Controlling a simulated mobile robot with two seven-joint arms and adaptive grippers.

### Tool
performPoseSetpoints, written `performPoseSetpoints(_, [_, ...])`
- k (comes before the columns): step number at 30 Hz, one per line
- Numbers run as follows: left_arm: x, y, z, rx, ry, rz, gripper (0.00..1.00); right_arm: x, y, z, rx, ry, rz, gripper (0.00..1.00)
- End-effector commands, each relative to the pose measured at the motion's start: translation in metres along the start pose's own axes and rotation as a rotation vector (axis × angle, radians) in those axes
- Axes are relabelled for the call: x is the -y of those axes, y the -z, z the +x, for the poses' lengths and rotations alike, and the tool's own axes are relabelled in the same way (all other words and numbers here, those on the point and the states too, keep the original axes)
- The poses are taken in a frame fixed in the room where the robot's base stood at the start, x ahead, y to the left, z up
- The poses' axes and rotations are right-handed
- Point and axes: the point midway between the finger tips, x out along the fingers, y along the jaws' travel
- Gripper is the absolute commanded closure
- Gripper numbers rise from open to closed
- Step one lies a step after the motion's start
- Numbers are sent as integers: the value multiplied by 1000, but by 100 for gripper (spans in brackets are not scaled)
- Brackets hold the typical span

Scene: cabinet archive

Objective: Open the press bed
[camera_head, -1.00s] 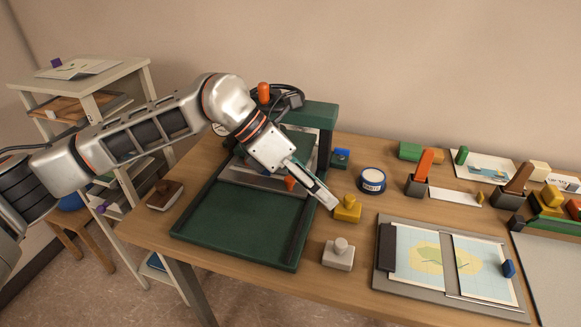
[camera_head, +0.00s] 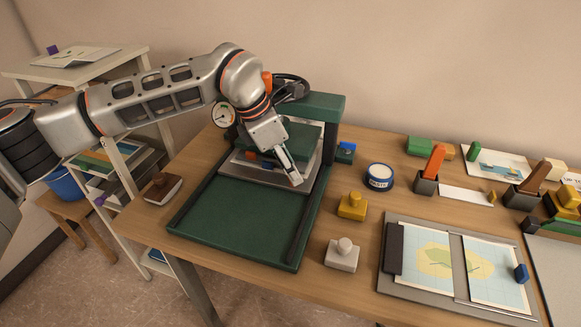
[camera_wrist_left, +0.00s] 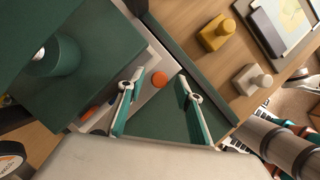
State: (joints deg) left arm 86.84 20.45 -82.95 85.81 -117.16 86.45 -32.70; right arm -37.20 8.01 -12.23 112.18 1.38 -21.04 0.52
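The green press (camera_head: 312,104) stands on the table with a low green tray-like base (camera_head: 235,218) in front. Its grey bed plate (camera_head: 236,172) lies under the green press block, at the back of the base. In the left wrist view, a round orange knob (camera_wrist_left: 158,79) shows at the plate's front edge. My left gripper (camera_head: 296,182) hangs over the plate's front right part. In the left wrist view its two fingers (camera_wrist_left: 160,74) are spread, with the knob between them in the picture; contact cannot be told. The knob is hidden in the head view. My right gripper is not in view.
A yellow block (camera_head: 352,206), a white knobbed block (camera_head: 342,254) and a round tin (camera_head: 379,176) stand right of the press. A map board (camera_head: 392,286) lies further right. A brown stamp (camera_head: 163,187) is at the left. The base's front area is empty.

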Motion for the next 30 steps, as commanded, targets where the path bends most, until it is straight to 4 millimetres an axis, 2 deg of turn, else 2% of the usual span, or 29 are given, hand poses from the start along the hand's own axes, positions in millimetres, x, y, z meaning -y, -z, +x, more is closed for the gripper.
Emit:
performPoseSetpoints(11, [0,0,6,0,0,-1,65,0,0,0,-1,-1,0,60])
performPoseSetpoints(15, [0,0,6,0,0,-1,100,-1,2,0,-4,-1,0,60])
performPoseSetpoints(30, [0,0,6,0,1,-1,100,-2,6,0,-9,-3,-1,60])
